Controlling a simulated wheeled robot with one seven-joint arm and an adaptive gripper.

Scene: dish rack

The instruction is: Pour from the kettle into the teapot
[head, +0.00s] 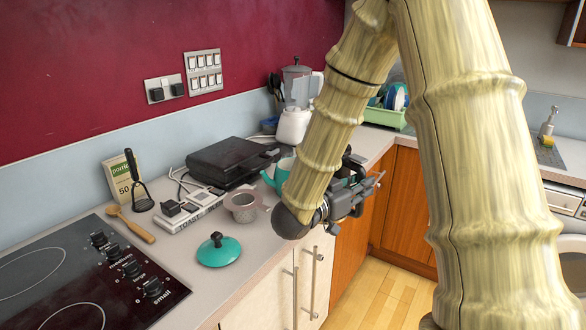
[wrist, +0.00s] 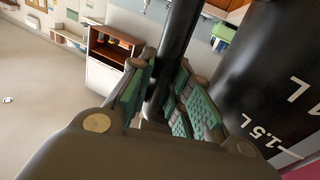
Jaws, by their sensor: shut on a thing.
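In the wrist view, the padded fingers of my gripper (wrist: 160,98) are closed around a dark upright bar, the kettle's handle. The kettle's black body (wrist: 262,85), marked in litres, fills the right side of that view. In the head view, my gripper (head: 352,190) is at the counter's front edge. I cannot clearly make out the held kettle there, behind my arm and gripper. The teal teapot (head: 277,174) stands on the counter just left of my forearm, which hides part of it. A teal lid with a dark knob (head: 219,251) lies on the counter nearer the hob.
The hob (head: 75,280) is front left.

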